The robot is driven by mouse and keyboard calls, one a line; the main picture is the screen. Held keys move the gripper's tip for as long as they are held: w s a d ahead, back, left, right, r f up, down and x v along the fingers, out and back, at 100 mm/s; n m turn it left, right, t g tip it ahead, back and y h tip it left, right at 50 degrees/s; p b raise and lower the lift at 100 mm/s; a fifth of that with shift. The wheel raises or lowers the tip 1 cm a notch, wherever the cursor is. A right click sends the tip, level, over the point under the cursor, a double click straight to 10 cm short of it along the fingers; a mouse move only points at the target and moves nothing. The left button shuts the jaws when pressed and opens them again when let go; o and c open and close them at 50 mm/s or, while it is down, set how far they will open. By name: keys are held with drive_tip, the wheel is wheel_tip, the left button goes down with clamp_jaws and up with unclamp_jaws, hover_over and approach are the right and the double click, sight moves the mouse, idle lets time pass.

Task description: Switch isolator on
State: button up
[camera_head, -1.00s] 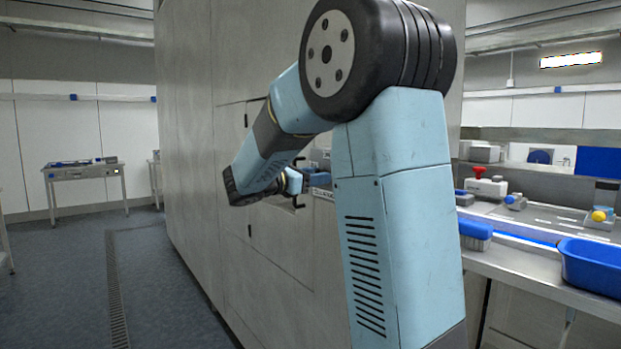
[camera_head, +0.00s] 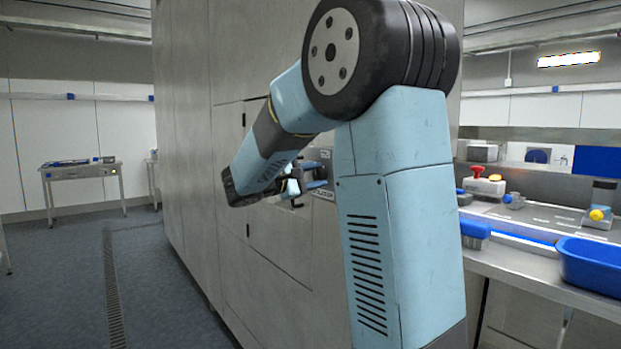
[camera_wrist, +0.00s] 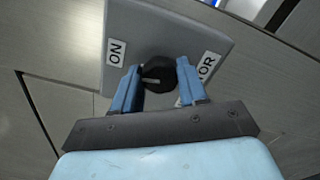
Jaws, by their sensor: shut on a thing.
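The isolator is a grey plate (camera_wrist: 150,28) on the metal cabinet side in the wrist view. It carries a round black knob (camera_wrist: 158,72) with a pale line mark. An "ON" label (camera_wrist: 115,53) is left of the knob, and a second label ending in "OR" (camera_wrist: 208,66) is to the right. My gripper (camera_wrist: 155,78) has its two blue fingers on either side of the knob and is shut on it. In the head view my gripper (camera_head: 305,182) is at the cabinet, partly hidden behind my arm.
The metal cabinet (camera_head: 185,150) fills the middle of the head view. A bench with a blue tub (camera_head: 592,268) and a device with a red button (camera_head: 478,172) is at the right. Open floor (camera_head: 60,290) and a far table (camera_head: 80,173) are at the left.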

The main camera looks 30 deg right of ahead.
drive_tip(key=shift+s+d+f+m, duration=0.15)
drive_tip(key=shift+m, duration=0.4)
drive_tip(key=shift+s+d+f+m, duration=0.1)
drive_tip(key=shift+m, duration=0.45)
drive_tip(key=o, duration=0.8)
drive_tip(key=shift+o, duration=1.3)
drive_tip(key=shift+a, duration=0.1)
drive_tip(key=shift+w+r, duration=0.1)
drive_tip(key=shift+a, duration=0.1)
drive_tip(key=s+a, duration=0.2)
drive_tip(key=a, duration=1.1)
drive_tip(key=shift+s+a, duration=0.2)
drive_tip(key=shift+s, duration=0.1)
